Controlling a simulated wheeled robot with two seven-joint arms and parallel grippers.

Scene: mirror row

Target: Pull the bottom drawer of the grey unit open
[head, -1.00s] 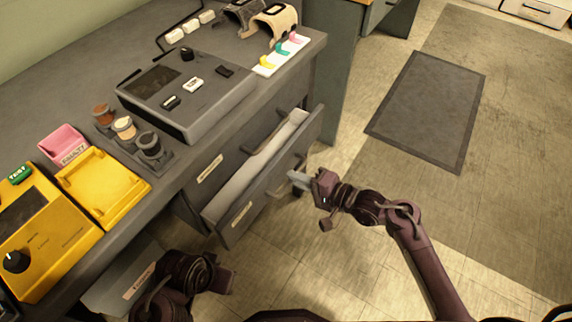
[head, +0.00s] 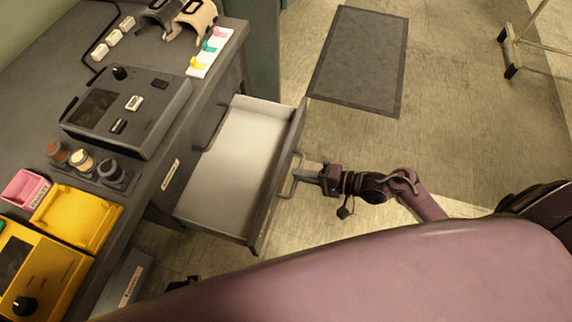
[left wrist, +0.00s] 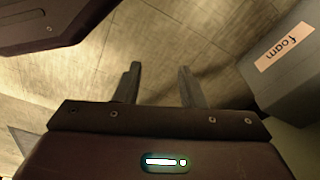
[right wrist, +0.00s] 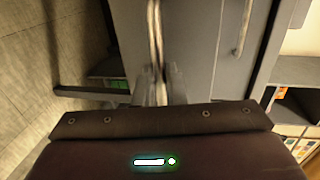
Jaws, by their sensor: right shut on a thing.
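The grey unit is under the desk, and one of its drawers (head: 225,180) stands pulled far out, showing a pale, empty inside. A closed, labelled front (head: 172,172) shows above it; whether the open drawer is the bottom one I cannot tell. My right gripper (head: 310,176) is shut on the bar handle (head: 290,178) of the open drawer. In the right wrist view the gripper (right wrist: 158,80) has its fingers around the handle bar (right wrist: 155,30). My left gripper (left wrist: 158,80) is open and empty above the floor; the head view mostly hides it.
A grey box labelled foam (left wrist: 285,75) stands near my left gripper. The desk top carries a grey console (head: 130,110), a yellow tray (head: 80,215) and small jars. A dark mat (head: 360,60) lies on open floor. A metal-framed stand (head: 515,55) is at far right.

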